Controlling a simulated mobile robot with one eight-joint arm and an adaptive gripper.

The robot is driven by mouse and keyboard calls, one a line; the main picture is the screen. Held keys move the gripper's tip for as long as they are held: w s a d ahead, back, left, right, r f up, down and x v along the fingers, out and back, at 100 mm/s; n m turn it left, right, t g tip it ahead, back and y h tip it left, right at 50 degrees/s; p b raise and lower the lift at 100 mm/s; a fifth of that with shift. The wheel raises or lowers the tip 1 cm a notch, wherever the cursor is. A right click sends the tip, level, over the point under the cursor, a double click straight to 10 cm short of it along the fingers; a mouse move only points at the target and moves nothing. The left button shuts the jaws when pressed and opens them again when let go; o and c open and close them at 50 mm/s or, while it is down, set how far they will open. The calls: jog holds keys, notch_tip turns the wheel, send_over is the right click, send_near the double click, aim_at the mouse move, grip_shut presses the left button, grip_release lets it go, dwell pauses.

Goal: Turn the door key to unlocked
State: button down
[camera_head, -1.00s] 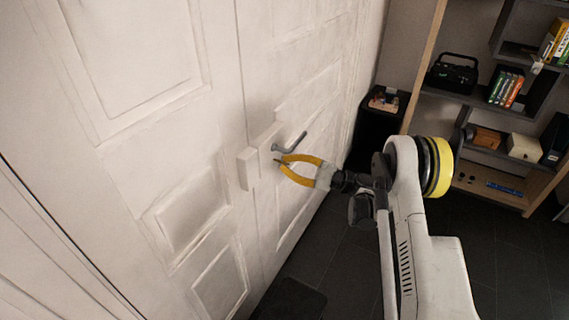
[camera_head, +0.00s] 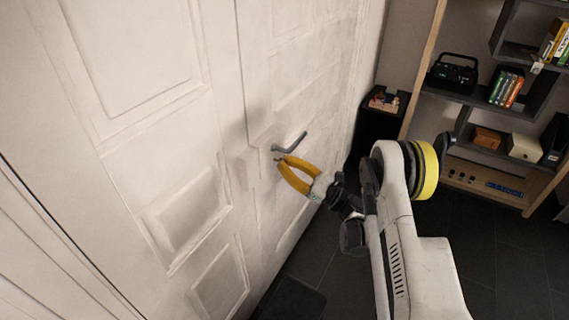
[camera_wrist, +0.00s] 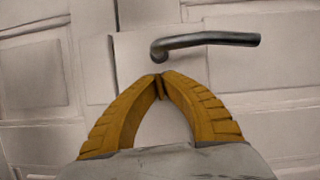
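The white panelled door (camera_head: 190,200) fills the left of the head view. Its grey lever handle (camera_head: 290,143) points to the right; it also shows in the wrist view (camera_wrist: 210,41). My gripper (camera_head: 278,161) has two yellow fingers and is at the door just below the handle's pivot. In the wrist view its fingertips (camera_wrist: 160,78) meet just under the handle's left end. No key can be made out; the fingertips cover the spot where they meet the door, and I cannot tell whether anything is between them.
A shelf unit (camera_head: 497,170) with books, boxes and a black radio (camera_head: 453,73) stands at the right. A dark cabinet (camera_head: 372,130) stands beyond the door. Dark tiled floor (camera_head: 325,275) is open below my arm.

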jog(key=shift+m+t, duration=0.5)
jog(key=shift+m, duration=0.4)
jog(key=shift+h, duration=0.3)
jog(key=c, duration=1.9)
grip_release()
